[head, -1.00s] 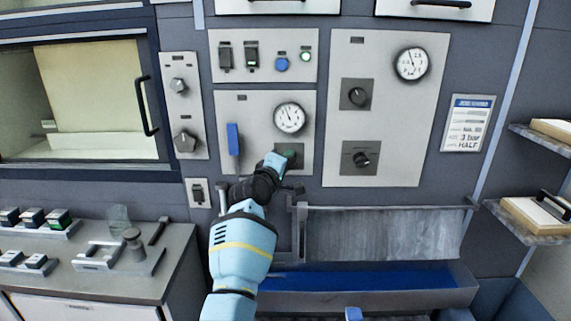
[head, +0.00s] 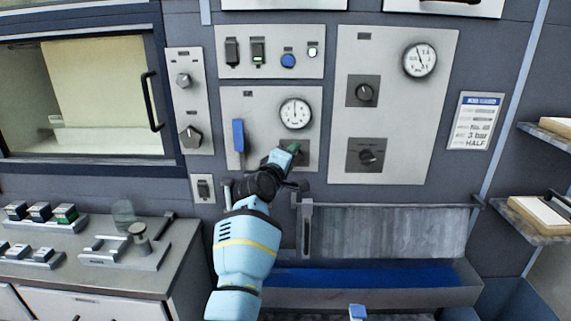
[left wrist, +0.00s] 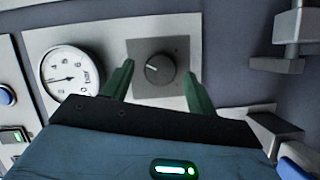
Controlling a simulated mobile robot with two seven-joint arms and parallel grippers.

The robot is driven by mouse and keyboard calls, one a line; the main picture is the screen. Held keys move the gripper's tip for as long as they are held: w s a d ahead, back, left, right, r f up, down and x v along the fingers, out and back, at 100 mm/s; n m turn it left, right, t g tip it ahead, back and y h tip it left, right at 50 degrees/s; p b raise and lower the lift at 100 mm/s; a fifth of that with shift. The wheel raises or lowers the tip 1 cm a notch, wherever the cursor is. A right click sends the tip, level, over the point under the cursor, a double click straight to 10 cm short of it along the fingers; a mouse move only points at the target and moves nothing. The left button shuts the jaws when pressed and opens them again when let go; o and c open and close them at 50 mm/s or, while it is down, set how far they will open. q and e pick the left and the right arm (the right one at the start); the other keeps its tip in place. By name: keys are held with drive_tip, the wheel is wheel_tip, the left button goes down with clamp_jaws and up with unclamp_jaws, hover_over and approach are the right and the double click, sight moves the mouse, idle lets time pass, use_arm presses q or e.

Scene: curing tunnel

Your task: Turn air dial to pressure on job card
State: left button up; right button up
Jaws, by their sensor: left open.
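The air dial is a black round knob (left wrist: 160,68) on a dark square plate. In the head view its plate (head: 302,160) is mostly hidden behind my left gripper (head: 288,154). In the left wrist view my left gripper (left wrist: 158,88) is open, with one green finger on each side of the knob and gaps between; contact is not visible. The round gauge (head: 295,113) above the dial has its needle pointing nearly straight up; it also shows in the left wrist view (left wrist: 70,73). The job card (head: 474,121) at right reads "3 bar" and "HALF". My right gripper is not in view.
A blue lever (head: 238,136) sits left of the gauge. A right-hand panel (head: 400,130) carries another gauge (head: 420,60) and two knobs. A grey trough (head: 370,288) lies below. A bench (head: 150,280) with small blocks stands at left.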

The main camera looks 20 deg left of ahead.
use_arm(q)
drive_tip(key=s, duration=0.7)
drive_tip(key=shift+s+a+r, duration=0.2)
drive_tip(key=shift+s+a, duration=0.05)
drive_tip(key=shift+a, duration=0.15)
